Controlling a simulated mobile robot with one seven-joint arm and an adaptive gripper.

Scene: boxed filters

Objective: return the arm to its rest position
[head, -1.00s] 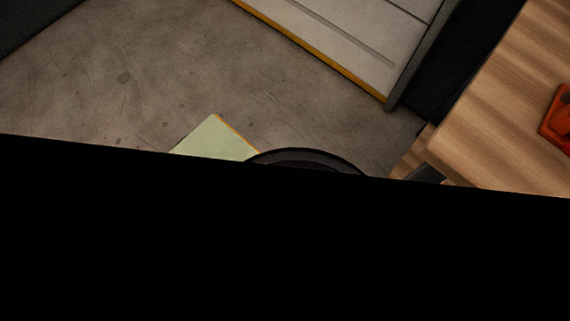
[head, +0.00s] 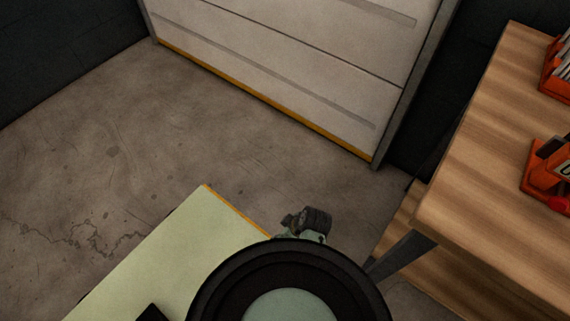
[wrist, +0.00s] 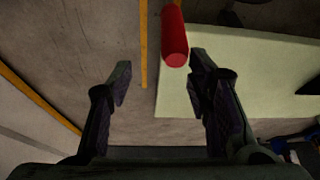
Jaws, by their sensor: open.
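My gripper (wrist: 160,75) is open in the wrist view, its two dark fingers spread apart with nothing held between them. Bare concrete floor shows through the gap. A red cylinder (wrist: 174,38) shows beyond the right fingertip, over a pale green panel; I cannot tell what it is or how far off. In the head view, a round black link of my arm fills the bottom middle, with a small dark part of my arm just behind it. I cannot make out the fingers there.
A wooden table (head: 462,180) stands at the right with orange-red holders (head: 546,180) on it. A white panelled door (head: 290,60) with a yellow bottom edge is at the back. Concrete floor (head: 110,160) lies clear at the left.

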